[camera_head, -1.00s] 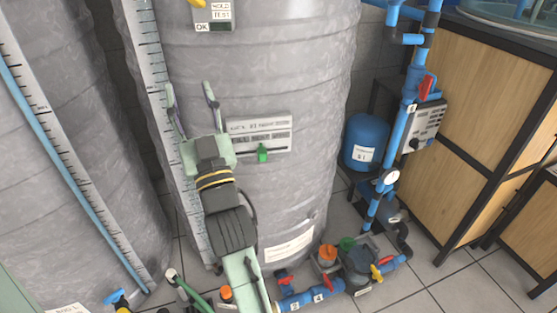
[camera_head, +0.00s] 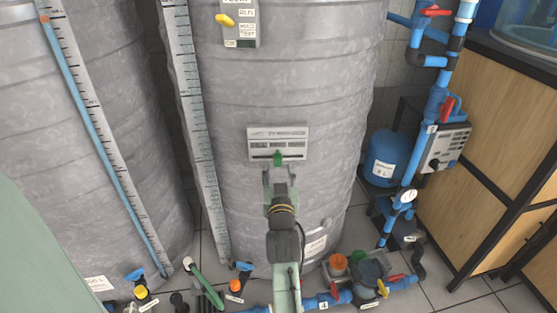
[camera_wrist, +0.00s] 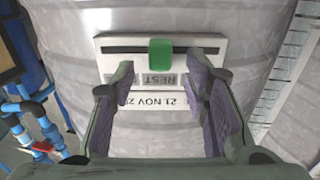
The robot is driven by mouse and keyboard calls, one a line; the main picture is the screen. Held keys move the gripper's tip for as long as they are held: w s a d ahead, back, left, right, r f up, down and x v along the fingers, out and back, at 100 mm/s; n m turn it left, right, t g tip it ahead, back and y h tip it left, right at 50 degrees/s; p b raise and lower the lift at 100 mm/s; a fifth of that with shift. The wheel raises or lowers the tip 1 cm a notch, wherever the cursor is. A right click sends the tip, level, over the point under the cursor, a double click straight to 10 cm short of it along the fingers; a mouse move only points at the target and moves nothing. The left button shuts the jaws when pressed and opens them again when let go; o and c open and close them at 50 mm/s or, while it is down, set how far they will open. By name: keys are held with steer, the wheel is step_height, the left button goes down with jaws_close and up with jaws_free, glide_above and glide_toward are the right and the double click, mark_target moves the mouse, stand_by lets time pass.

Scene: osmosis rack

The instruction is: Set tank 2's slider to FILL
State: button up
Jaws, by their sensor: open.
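A pale panel (camera_head: 300,133) is mounted on the front of the large grey tank (camera_head: 310,90). Its green slider knob (camera_head: 278,157) sits near the middle of a dark horizontal slot. In the wrist view the green knob (camera_wrist: 161,53) stands beside the word REST, which appears upside down. My gripper (camera_head: 279,174) is just below the knob in the head view. The wrist view shows its two fingers (camera_wrist: 161,82) spread apart, one to each side of the knob's line, with nothing between them. I cannot tell whether the fingertips reach the knob's depth.
A second panel with a yellow knob (camera_head: 225,19) is higher on the tank. A measuring scale (camera_head: 197,120) runs down its left. Blue pipes with red valves (camera_head: 447,107) and a small blue vessel (camera_head: 384,158) stand at right. Pipes and valves crowd the floor below.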

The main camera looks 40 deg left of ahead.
mark_target(278, 163)
steer(key=shift+p+x, duration=0.3)
steer(key=shift+x, duration=1.85)
steer(key=shift+c, duration=0.2)
jaws_close()
